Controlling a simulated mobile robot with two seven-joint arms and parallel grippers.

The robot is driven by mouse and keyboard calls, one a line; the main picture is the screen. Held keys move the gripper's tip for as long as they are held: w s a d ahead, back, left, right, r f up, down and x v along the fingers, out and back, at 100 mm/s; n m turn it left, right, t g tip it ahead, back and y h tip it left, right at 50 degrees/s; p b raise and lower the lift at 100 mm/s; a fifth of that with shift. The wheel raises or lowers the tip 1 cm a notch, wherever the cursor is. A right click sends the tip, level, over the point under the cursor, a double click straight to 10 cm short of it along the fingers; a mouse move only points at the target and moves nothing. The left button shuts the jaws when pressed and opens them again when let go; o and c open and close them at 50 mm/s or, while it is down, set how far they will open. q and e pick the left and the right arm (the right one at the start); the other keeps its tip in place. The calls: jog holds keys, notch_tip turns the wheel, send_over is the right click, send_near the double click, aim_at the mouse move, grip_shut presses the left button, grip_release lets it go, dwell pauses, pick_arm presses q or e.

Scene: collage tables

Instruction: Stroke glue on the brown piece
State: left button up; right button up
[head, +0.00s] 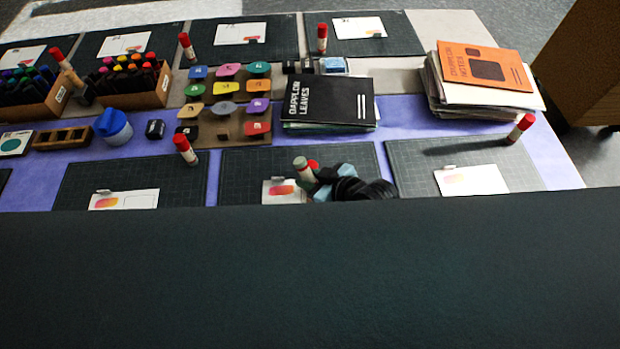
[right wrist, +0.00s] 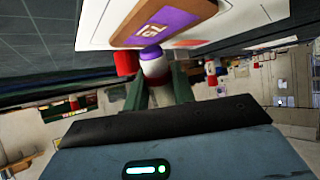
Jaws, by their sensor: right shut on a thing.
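My right gripper (head: 343,184) reaches over the middle front mat in the head view, partly hidden by its own arm. In the right wrist view its two dark green fingers (right wrist: 158,92) are shut on a glue stick (right wrist: 157,71) with a white body and purple tip. The purple tip is at the lower edge of the brown piece (right wrist: 186,11), which has a purple label; I cannot tell if they touch. The brown piece lies over a white card (right wrist: 102,24). That card shows in the head view (head: 270,196). My left gripper is not in view.
A red cap-like thing (right wrist: 125,65) is left of the held stick. A tile tray (head: 210,133) and a black booklet (head: 330,100) lie behind the middle mat.

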aim_at(303, 161)
jog(key=shift+w+r+p, duration=0.1)
jog(key=shift+r+p, duration=0.2)
jog(key=shift+r, duration=3.05)
